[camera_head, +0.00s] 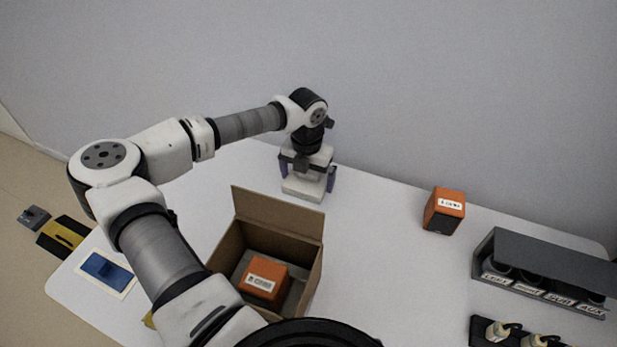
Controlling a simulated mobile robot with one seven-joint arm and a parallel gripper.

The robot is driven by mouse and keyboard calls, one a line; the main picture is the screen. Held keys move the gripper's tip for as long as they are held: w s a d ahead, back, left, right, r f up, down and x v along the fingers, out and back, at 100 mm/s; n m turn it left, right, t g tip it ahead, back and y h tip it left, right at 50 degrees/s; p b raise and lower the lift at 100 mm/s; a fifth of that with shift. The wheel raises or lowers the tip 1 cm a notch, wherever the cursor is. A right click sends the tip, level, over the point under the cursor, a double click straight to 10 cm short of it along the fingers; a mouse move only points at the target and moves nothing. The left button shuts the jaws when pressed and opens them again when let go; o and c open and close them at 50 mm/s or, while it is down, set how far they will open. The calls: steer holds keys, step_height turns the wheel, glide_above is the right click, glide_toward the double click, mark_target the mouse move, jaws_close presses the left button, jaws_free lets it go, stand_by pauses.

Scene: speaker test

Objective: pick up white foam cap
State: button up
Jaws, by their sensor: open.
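The white foam cap (303,190) is a pale block on the white table (390,240), behind the open cardboard box. My gripper (308,176) points down over the cap, with its purplish fingers apart at the cap's left and right sides. The jaws are open. The upper part of the cap is partly hidden by the gripper, and I cannot tell whether the fingers touch it.
An open cardboard box (312,285) holds an orange speaker (264,278). Another orange speaker (444,211) stands on the right. A dark labelled rack (545,262) and a black tray (480,328) with plugs are at far right. A blue pad (107,270) lies left.

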mark_target(306, 180)
steer(key=c, duration=0.6)
steer(key=shift+r, duration=0.2)
step_height(306, 180, up, 20)
steer(key=b, duration=0.2)
steer(key=shift+f+b, duration=0.1)
steer(key=shift+b, duration=0.25)
